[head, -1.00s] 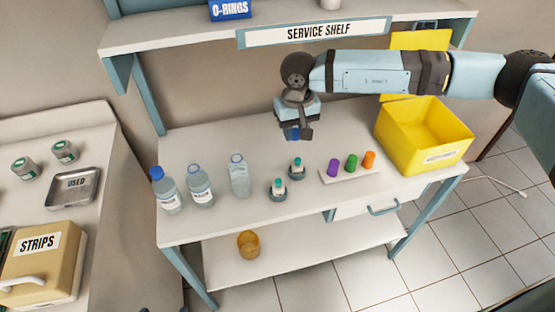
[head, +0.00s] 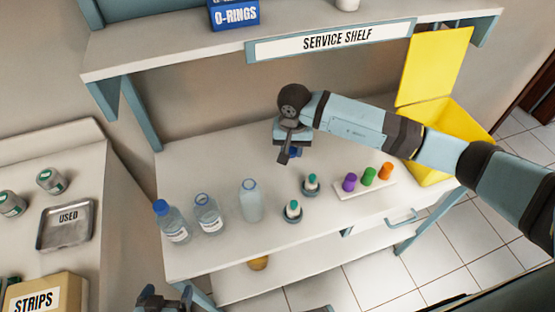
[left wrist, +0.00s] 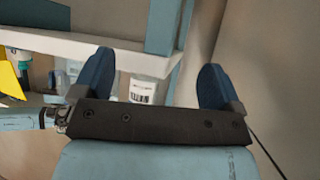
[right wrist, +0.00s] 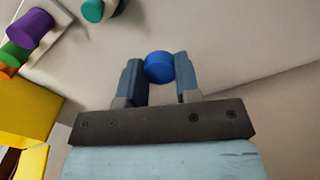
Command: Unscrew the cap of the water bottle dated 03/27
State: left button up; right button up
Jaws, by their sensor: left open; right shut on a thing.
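Three clear bottles stand in a row on the bench: one with a blue cap (head: 172,224), an uncapped labelled bottle (head: 208,216) and an uncapped bottle (head: 251,203) with no label facing me. The label dates are too small to read. My right gripper (head: 287,155) is shut on a loose blue cap (right wrist: 159,67), held above the back of the bench, right of the bottles. My left gripper (head: 165,305) is low at the front left, open and empty. A white label (left wrist: 142,92) shows beyond its fingers in the left wrist view.
Two teal-topped vials (head: 311,184) and a rack (head: 365,188) with purple, green and orange caps stand right of the bottles. A yellow bin (head: 455,122) is at the right end. The service shelf (head: 330,40) overhangs the back. A used tray (head: 66,228) lies on the left counter.

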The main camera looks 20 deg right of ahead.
jog(key=b, duration=0.2)
send_over(290, 175)
notch_tip(290, 175, down, 6)
jog(key=shift+s+f, duration=0.1)
jog(key=shift+f+b, duration=1)
jog(key=shift+f, duration=0.8)
jog(key=shift+f, duration=0.15)
jog(key=o, duration=1)
